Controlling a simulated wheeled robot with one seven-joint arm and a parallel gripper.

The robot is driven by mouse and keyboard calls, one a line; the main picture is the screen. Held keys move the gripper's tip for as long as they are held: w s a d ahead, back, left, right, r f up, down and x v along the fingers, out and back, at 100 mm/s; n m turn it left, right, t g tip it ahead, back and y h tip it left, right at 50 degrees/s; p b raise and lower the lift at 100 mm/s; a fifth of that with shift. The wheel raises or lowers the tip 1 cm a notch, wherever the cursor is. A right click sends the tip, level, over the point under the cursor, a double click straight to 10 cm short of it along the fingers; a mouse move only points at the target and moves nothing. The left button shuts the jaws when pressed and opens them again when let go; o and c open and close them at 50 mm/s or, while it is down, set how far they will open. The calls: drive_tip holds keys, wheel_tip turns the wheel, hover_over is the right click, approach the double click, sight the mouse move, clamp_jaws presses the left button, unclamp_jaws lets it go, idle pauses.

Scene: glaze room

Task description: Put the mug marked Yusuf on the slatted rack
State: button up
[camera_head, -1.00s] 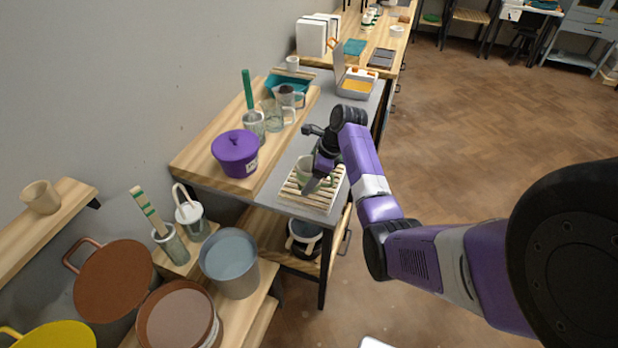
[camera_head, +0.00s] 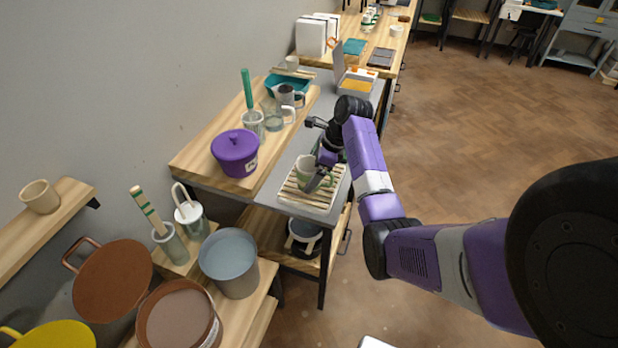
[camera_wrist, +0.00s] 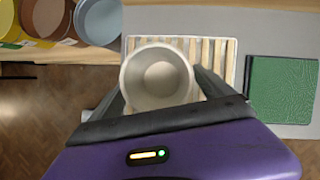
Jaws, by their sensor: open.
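A pale mug (camera_head: 304,168) with some green on it stands on the slatted rack (camera_head: 291,195) near the front end of the grey bench top. In the wrist view I look down into the mug (camera_wrist: 157,76), and the rack's slats (camera_wrist: 213,50) show behind and beside it. No name on the mug can be read in these views. My gripper (camera_head: 318,180) is open at the mug. In the wrist view its fingers (camera_wrist: 160,92) lie on either side of the mug, with the mug between them; I cannot tell whether they touch it.
A purple lidded pot (camera_head: 235,153) stands on the wooden board left of the rack, with glass jugs (camera_head: 272,117) behind. A green flat thing (camera_wrist: 282,88) lies beside the rack. Buckets (camera_head: 230,262) stand lower left.

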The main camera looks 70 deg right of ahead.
drive_tip(key=v, duration=0.9)
drive_tip(key=shift+r, duration=0.3)
drive_tip(key=shift+d, duration=0.1)
drive_tip(key=w+d+r+n+t+h, duration=0.3)
drive_tip(key=w+d+r+n+h, duration=0.15)
drive_tip(key=d, duration=0.35)
drive_tip(key=s+a+f+n+t+h+b, duration=0.1)
drive_tip(key=s+a+n+t+h, duration=0.15)
drive_tip(key=a+n, duration=0.9)
drive_tip(key=s+a+n+t+h, duration=0.1)
drive_tip(key=a+n+t+h, duration=0.4)
drive_tip(key=a, duration=1.1)
drive_tip(key=s+a+n+y+b, duration=0.1)
drive_tip(key=s+a+n+y, duration=0.9)
drive_tip(key=s+a, duration=1)
drive_tip(key=a+n, duration=0.1)
drive_tip(key=a, duration=0.2)
drive_tip(key=shift+r+y, duration=0.2)
drive_tip(key=shift+y, duration=0.1)
